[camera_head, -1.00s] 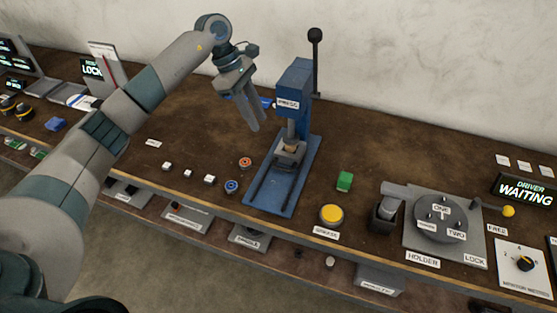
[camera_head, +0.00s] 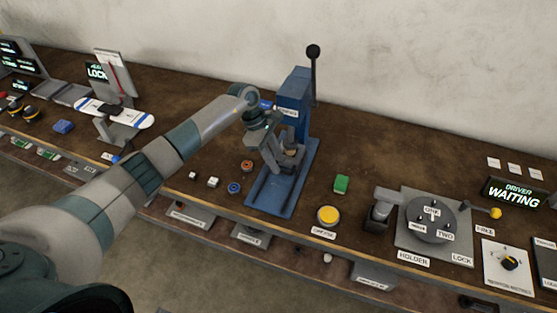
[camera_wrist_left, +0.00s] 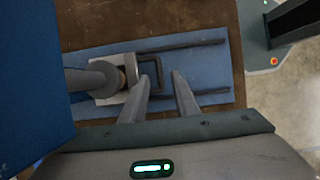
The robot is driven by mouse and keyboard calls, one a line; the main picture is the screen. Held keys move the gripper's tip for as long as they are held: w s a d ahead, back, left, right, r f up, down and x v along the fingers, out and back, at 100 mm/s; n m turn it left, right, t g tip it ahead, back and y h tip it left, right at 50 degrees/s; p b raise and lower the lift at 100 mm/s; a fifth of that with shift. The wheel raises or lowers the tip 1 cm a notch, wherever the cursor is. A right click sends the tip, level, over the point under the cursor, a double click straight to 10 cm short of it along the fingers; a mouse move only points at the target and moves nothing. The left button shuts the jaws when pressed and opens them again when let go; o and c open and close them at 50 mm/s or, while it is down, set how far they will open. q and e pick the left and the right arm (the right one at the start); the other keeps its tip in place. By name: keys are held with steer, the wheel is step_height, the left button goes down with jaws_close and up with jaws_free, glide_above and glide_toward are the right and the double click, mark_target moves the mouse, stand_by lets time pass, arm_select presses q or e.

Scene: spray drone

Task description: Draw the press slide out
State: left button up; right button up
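The blue press (camera_head: 292,98) stands at mid bench, with a black lever rising on its right. Its grey slide (camera_wrist_left: 108,88) sits on the blue base between dark rails, under the press ram, with a dark loop handle (camera_wrist_left: 159,68) toward the front. My left gripper (camera_head: 277,167) is low over the base, in front of the slide. In the left wrist view its two fingers (camera_wrist_left: 164,78) are apart. The handle's front end appears between the fingertips; whether they touch it I cannot tell. The forearm and gripper partly hide the slide in the head view. My right gripper is out of view.
Orange (camera_head: 247,165) and blue (camera_head: 234,188) round pieces lie left of the base. The grey holder plate (camera_head: 408,242) stands further right. Bench in front of the base is narrow.

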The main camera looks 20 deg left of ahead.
arm_select(q)
steer(key=shift+x, duration=1.1)
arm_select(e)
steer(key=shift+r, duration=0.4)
arm_select(q)
steer(key=shift+c, duration=0.4)
jaws_close()
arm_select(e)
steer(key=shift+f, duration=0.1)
